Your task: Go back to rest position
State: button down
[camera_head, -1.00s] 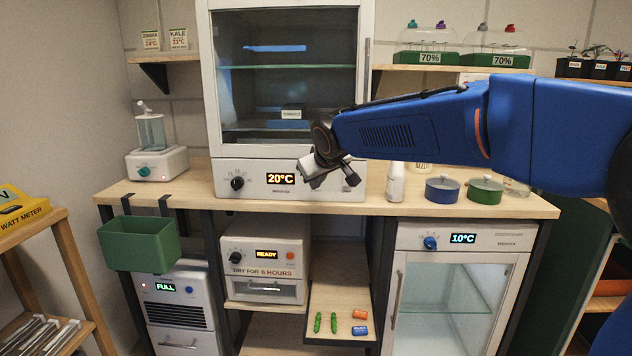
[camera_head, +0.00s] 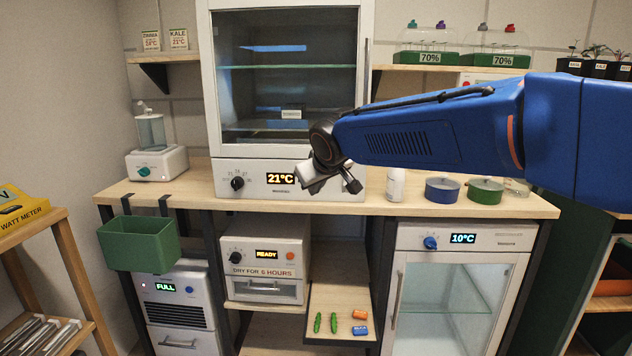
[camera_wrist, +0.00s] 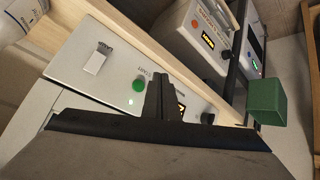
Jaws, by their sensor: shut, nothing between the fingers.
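My blue arm reaches in from the right in the head view. My gripper (camera_head: 334,180) hangs in front of the large incubator's control panel (camera_head: 256,180), whose display reads 21°C. Its fingers are shut with nothing held. In the wrist view the closed black fingers (camera_wrist: 160,100) stand in front of the incubator panel (camera_wrist: 120,72), where a green START button (camera_wrist: 138,85) and a pale rocker switch (camera_wrist: 97,58) show. The gripper hides the right part of the panel in the head view.
A white bottle (camera_head: 396,184), a blue pot (camera_head: 442,190) and a green pot (camera_head: 485,190) stand on the counter (camera_head: 300,206) under or right of my arm. A green bin (camera_head: 140,243) hangs at the left front edge. Open floor space before the counter looks clear.

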jog(key=shift+s, duration=0.65)
